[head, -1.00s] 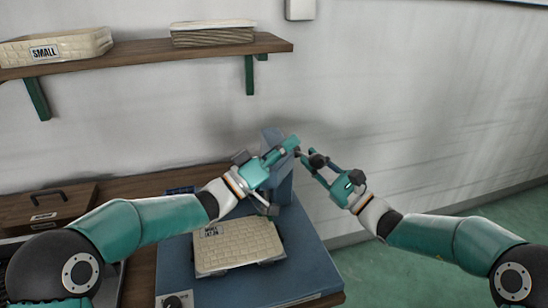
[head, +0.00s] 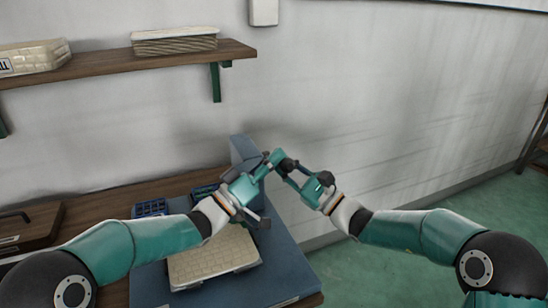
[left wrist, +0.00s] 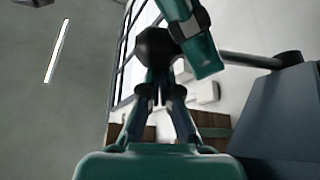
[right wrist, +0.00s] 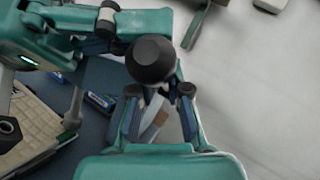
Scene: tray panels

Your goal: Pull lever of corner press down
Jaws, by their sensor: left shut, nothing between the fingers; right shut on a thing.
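The blue-grey corner press (head: 243,152) stands on its blue base (head: 292,262) at the back of the bench. A woven cream tray panel (head: 212,258) lies on that base. The lever's black ball knob (right wrist: 150,60) is large in the right wrist view, and also shows in the left wrist view (left wrist: 157,45) with its dark rod (left wrist: 245,60) running toward the press. My right gripper (head: 296,171) is shut on the lever at its knob. My left gripper (head: 272,158) is shut and empty, close beside the knob and press; its shut fingers (left wrist: 160,92) point at the knob.
A wooden wall shelf (head: 150,59) holds cream trays (head: 173,40) above the press. A blue rack (head: 150,208) and a wooden box (head: 28,228) stand on the bench to the left.

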